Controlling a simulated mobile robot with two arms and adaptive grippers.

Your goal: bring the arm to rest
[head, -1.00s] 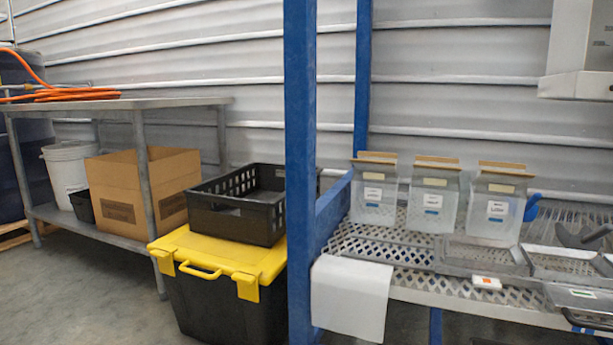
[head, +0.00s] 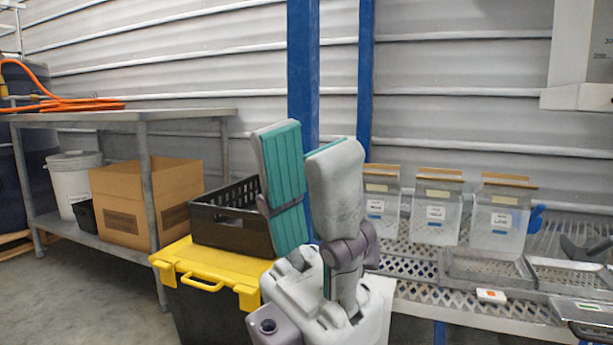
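My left gripper (head: 302,148) stands upright in the middle of the head view, its two teal-padded fingers pointing up. The fingers are apart and nothing shows between them. It is in front of the blue upright post (head: 303,60) and hides part of the yellow-lidded tote, the black crate and the left end of the rack shelf. My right gripper is not in view.
A perforated metal shelf (head: 470,311) at the right holds three clear pouches (head: 436,213), trays and a scale (head: 583,312). A black crate (head: 225,230) sits on the yellow-lidded tote (head: 212,264). A steel table (head: 120,115) with a cardboard box (head: 140,210) stands left.

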